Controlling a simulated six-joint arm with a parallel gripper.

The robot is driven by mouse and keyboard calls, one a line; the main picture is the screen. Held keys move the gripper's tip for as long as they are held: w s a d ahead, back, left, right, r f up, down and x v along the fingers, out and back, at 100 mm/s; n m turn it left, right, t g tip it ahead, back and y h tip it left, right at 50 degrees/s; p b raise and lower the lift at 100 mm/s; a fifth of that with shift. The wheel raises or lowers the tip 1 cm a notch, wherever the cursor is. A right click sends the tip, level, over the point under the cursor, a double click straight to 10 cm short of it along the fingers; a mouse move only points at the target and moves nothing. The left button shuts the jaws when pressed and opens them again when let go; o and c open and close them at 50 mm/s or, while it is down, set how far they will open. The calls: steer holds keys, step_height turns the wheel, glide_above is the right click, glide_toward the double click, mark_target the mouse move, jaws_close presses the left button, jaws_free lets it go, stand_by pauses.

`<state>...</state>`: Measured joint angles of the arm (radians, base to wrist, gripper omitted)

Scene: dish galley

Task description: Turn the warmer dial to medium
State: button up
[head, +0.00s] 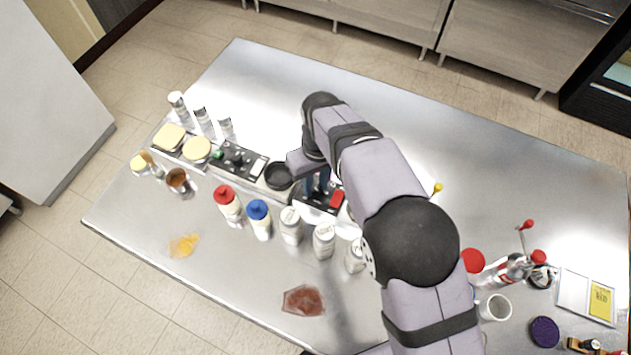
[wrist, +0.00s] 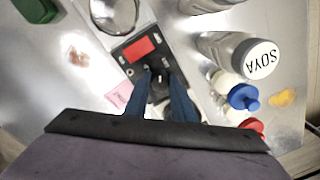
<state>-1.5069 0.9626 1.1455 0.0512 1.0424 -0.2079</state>
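The warmer's black control panel (wrist: 122,52) shows in the wrist view, with a red rectangle (wrist: 138,48) on it. The same panel is partly hidden by my arm in the head view, where the red rectangle (head: 337,199) shows at its right. My gripper (wrist: 163,82) points down at the panel, its two blue fingers apart. A dark dial (wrist: 160,88) lies between the fingers and is partly hidden by them. I cannot tell whether they touch it. The dial's setting and any marks cannot be read. In the head view my gripper (head: 318,184) is over the panel.
A second black panel (head: 246,162) with knobs lies left, beside a black bowl (head: 278,176). Bottles stand close in front: red-capped (head: 228,205), blue-capped (head: 260,220) and several white ones, one marked SOYA (wrist: 235,58). The counter behind (head: 265,85) is clear.

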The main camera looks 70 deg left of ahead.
mark_target(317, 187)
steer(key=shift+m+b, duration=0.5)
steer(key=shift+m, duration=1.8)
steer(key=o, duration=1.1)
steer(key=shift+c, duration=0.2)
steer(key=shift+r, duration=0.1)
steer(key=shift+w+r+b, duration=0.15)
steer(key=shift+r+b, duration=1.15)
steer(key=shift+r, duration=2.35)
